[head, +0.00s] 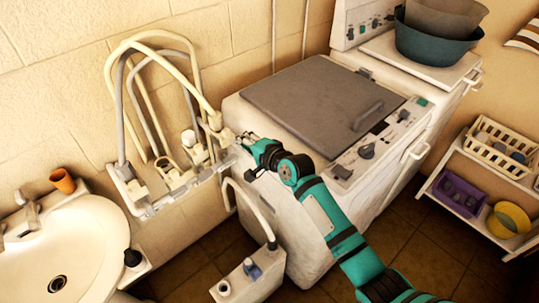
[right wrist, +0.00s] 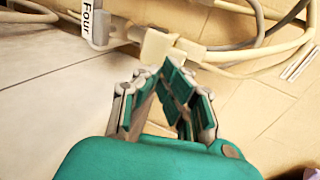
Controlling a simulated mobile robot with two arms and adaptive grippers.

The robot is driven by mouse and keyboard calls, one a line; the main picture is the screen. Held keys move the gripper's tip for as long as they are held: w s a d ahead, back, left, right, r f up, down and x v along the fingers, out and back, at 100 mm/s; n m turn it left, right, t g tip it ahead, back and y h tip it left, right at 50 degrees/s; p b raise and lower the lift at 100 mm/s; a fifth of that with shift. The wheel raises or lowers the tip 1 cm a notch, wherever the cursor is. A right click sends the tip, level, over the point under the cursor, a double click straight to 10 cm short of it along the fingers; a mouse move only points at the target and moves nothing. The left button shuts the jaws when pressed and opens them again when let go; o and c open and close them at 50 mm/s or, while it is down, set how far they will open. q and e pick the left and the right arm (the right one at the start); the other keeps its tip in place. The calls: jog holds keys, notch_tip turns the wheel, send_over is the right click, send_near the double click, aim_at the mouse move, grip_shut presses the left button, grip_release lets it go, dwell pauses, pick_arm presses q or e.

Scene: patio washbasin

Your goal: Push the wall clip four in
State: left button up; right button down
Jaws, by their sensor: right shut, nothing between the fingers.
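A white tag reading "Four" (right wrist: 88,18) hangs at the top left of the right wrist view. Beside it, a cream block (right wrist: 157,46), which looks like a clip, sits where the hoses meet the wall. In the head view a small cream clip (head: 215,122) shows on the wall at the end of the looped hoses; its label cannot be read there. My right gripper (head: 244,139) is shut and empty, close to the clip's right. In the right wrist view its fingertips (right wrist: 172,72) are just below the block; whether they touch is unclear. My left gripper is out of view.
Looped hoses (head: 150,60) rise over a wall-mounted rack (head: 165,195). A white washing machine (head: 320,100) stands right of the gripper. A white box with a hose (head: 250,277) stands below. The washbasin (head: 90,240) is at lower left.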

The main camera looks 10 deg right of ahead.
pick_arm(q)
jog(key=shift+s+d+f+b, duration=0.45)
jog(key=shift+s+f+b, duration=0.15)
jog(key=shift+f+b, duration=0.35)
pick_arm(e)
jog(key=v, duration=1.1)
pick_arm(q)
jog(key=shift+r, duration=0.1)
pick_arm(e)
jog(key=shift+d+f, duration=0.1)
jog(key=shift+f, duration=0.05)
